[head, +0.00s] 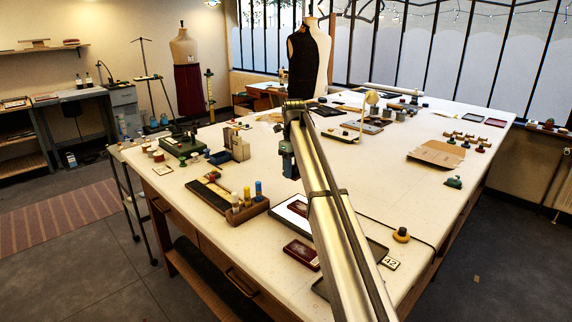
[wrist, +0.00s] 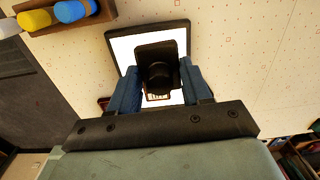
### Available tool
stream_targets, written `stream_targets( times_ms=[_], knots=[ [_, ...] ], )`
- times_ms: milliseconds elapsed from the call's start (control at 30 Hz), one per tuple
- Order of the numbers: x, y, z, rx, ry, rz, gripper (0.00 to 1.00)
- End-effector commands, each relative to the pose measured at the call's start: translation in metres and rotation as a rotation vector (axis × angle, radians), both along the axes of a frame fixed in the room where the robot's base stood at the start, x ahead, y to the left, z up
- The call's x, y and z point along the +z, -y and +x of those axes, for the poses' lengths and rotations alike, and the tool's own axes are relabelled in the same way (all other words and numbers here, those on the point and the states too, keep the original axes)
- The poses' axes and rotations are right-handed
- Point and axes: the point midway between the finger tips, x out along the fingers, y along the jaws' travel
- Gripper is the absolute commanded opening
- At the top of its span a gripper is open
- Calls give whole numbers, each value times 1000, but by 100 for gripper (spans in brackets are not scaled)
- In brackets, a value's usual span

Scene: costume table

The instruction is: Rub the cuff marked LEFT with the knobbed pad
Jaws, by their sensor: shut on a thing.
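In the wrist view my gripper (wrist: 160,92) has its two blue fingers on either side of a dark knobbed pad (wrist: 150,52), shut on its round black knob. The pad is over a white panel with a dark frame (wrist: 119,48). No LEFT marking is readable in either view.
A wooden rack (head: 240,212) with several coloured bottles stands left of the panel; it also shows in the wrist view (wrist: 72,22). A dark red tray (head: 301,254) lies in front. A yellow knobbed piece (head: 401,236) and a "42" card (head: 391,264) are at right. The table's middle is largely clear.

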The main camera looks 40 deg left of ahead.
Motion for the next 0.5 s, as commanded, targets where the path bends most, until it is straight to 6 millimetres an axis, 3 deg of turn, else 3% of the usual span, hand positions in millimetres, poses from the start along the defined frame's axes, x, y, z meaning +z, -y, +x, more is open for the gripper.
stream_targets(
  times_ms=[33,133,500],
  knots=[
    [-2,13,-9,2,-2,-2,24],
    [-5,24,-17,9,-6,-10,24],
    [-26,28,-21,25,-16,-22,24]
  ],
)
